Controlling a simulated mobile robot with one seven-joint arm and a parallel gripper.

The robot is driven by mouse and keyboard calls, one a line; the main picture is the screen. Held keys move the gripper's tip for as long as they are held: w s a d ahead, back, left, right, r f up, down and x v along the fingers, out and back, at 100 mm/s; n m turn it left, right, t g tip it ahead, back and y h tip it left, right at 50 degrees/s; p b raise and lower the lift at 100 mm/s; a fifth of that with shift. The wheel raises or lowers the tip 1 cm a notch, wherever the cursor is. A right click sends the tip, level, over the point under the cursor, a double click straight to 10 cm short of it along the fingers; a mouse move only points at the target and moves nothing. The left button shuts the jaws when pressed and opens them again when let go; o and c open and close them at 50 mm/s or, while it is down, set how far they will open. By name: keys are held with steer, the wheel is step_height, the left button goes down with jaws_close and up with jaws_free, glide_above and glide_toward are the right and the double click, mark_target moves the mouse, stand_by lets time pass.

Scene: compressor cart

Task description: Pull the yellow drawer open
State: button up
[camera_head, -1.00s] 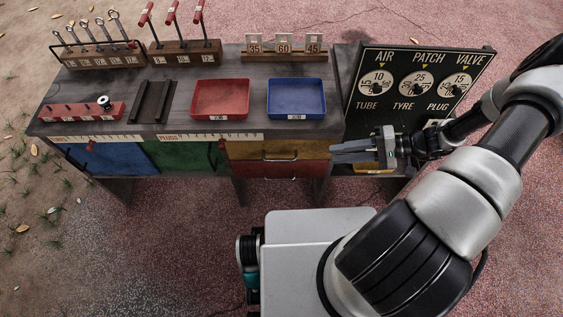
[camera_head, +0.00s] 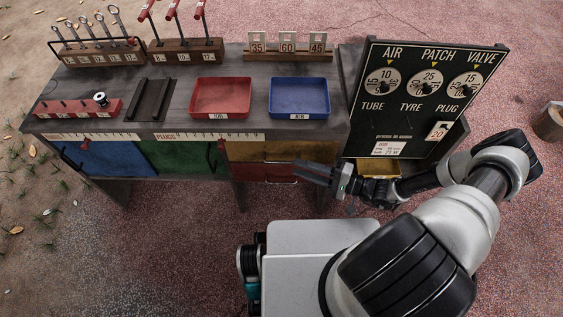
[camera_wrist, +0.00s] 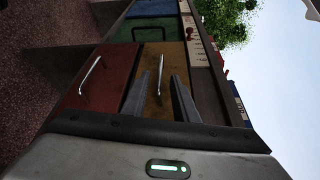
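The yellow drawer (camera_head: 246,150) is in the front of the workbench, above a red drawer (camera_head: 252,170), and looks closed. In the wrist view the yellow drawer (camera_wrist: 172,54) faces my gripper, with its metal bar handle (camera_wrist: 161,72) upright in the picture. My gripper (camera_head: 297,171) is in front of the drawers' right end in the head view. In the wrist view my gripper (camera_wrist: 161,92) is open, its two fingers apart with the handle lined up in the gap between them. I cannot tell whether the fingertips reach past the handle. Nothing is held.
The red drawer's handle (camera_wrist: 91,76) sits left of my fingers in the wrist view. Green (camera_head: 182,156) and blue (camera_head: 118,158) doors are farther left. A black dial board (camera_head: 405,148) stands right of the bench. Red (camera_head: 221,116) and blue (camera_head: 299,116) trays sit on top.

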mark_target(282, 162)
steer(key=x, duration=0.7)
steer(key=shift+w+a+b, duration=0.1)
steer(key=shift+a+b, duration=0.1)
steer(key=shift+b, duration=0.15)
jaws_close()
stand_by(1.0)
